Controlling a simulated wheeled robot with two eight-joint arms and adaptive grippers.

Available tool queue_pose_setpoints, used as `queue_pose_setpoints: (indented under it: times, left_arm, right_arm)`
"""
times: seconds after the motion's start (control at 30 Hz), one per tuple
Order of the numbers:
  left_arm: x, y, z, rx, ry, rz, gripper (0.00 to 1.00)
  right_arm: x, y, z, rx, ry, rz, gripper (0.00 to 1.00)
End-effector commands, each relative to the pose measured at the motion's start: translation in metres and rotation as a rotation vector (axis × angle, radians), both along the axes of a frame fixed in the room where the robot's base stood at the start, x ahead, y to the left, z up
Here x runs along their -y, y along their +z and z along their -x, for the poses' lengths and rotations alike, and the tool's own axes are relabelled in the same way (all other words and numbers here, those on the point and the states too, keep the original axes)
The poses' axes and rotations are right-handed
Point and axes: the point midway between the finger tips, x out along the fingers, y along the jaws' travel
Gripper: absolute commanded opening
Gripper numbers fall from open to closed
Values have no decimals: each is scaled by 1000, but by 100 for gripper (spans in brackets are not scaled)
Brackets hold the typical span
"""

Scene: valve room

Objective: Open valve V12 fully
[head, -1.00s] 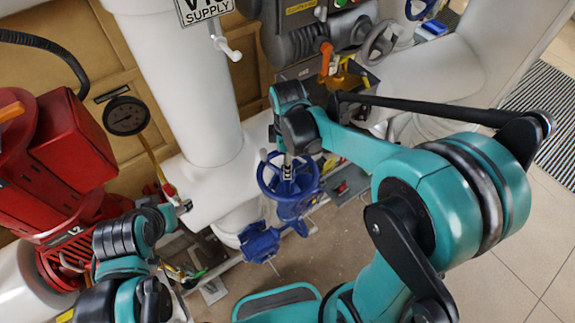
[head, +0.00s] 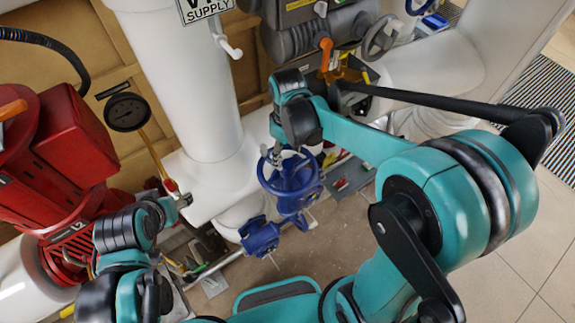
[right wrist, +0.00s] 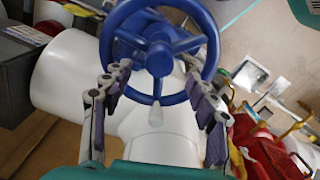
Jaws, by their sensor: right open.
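A blue valve with a round spoked handwheel (head: 291,180) stands low beside the white pipe; no V12 tag is readable on it. In the right wrist view the handwheel (right wrist: 158,58) fills the upper middle, with a pale knob below its hub. My right gripper (head: 287,156) is at the handwheel. Its fingers (right wrist: 158,98) are spread apart, one on each side of the lower wheel, and look empty; I cannot tell whether they touch the rim. My left gripper (head: 183,202) is at the lower left, away from the wheel; its jaw state is unclear.
A sign reading SUPPLY (head: 207,8), partly cut off, hangs on the white pipe (head: 178,80). A grey handwheel (head: 381,40) and control box (head: 320,12) are at the back. Open floor (head: 520,230) lies right.

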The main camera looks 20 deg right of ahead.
Motion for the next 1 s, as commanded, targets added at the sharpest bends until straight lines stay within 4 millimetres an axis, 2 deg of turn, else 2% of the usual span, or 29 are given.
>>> queue_pose_setpoints:
  times: [0.17,0.43,0.73,1.0]
  left_arm:
    - [0,-1,0,0,0,0,59]
    - [0,-4,0,0,0,0,59]
    - [0,-5,0,0,0,0,59]
    - [0,-8,0,0,0,0,59]
  right_arm:
    - [0,0,0,0,-150,0,59]
    - [0,0,0,0,-595,0,59]
    - [0,0,0,0,-834,0,59]
    - [0,0,0,0,-1282,0,59]
